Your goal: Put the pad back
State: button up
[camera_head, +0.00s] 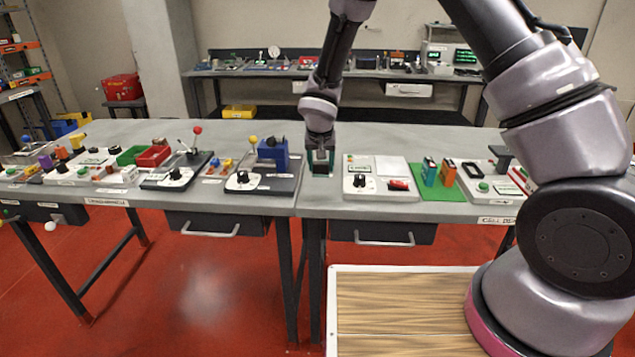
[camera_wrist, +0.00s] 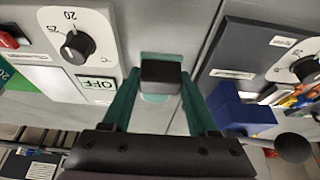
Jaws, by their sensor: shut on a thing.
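My gripper (camera_head: 321,165) is low over the bench, near the seam between two table tops. Its green fingers show in the wrist view (camera_wrist: 162,95), shut on a small dark block (camera_wrist: 161,72), which I take to be the pad. A pale teal patch (camera_wrist: 158,98) shows around and behind the block on the grey surface. I cannot tell whether the block touches the surface.
Left of my gripper stands a dark panel with a blue block (camera_head: 273,153) and a yellow-knobbed lever. To the right is a white dial panel (camera_head: 362,184) with a red switch, then a green mat (camera_head: 432,190) with battery cells. Bare table lies in front of my gripper.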

aim_at(321, 172)
jog(key=shift+f, duration=2.4)
jog(key=shift+f, duration=0.1)
jog(key=o, duration=1.3)
jog(key=shift+f, duration=0.1)
jog(key=shift+s+r, duration=0.1)
jog(key=shift+r, duration=0.45)
jog(key=v, duration=1.1)
jog(key=shift+r, duration=0.2)
